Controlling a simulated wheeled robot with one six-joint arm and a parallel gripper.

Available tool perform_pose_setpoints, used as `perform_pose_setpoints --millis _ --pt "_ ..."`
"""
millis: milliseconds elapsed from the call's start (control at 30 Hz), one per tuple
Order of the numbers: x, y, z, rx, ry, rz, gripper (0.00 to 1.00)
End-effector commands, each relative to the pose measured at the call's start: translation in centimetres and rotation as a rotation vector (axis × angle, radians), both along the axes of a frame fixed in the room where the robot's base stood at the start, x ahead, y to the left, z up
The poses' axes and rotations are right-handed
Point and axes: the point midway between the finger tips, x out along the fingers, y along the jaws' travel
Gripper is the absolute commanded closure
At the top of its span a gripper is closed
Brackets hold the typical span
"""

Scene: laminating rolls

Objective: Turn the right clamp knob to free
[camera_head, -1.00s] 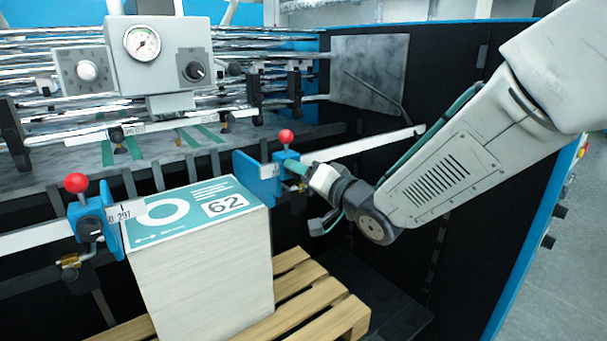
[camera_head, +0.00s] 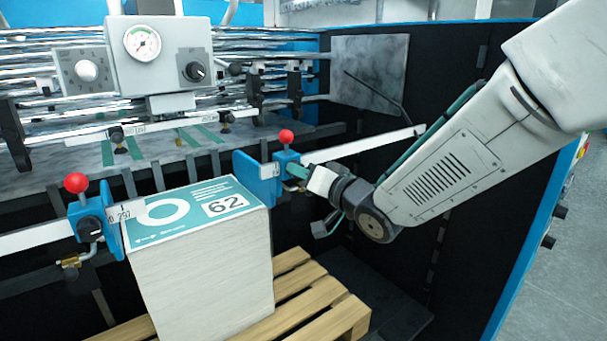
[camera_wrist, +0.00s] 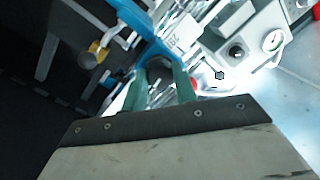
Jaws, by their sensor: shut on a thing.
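The right clamp (camera_head: 280,167) is a blue block on a white scale bar, with a red ball on top (camera_head: 286,136) and a blue plate at its left. My gripper (camera_head: 299,171) is at the clamp's right front side, and its green fingertips reach the block. The gripper hides the clamp knob in the head view. In the wrist view, the green fingers (camera_wrist: 160,88) are shut on the dark knob (camera_wrist: 157,70), in front of the blue clamp (camera_wrist: 128,35). The knob's exact angle cannot be told.
A paper stack (camera_head: 205,265) labelled 62 stands on a wooden pallet (camera_head: 335,310) below left of my gripper. A control box (camera_head: 160,50) with a gauge is behind. A dark side wall is at right.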

Motion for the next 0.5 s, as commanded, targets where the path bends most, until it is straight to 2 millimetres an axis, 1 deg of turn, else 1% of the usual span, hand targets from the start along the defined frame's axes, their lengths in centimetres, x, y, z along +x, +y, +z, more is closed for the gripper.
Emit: perform_pose_setpoints --millis 500 --pt "-0.02 -0.02 0.02 -0.397 -0.266 0.000 0.95"
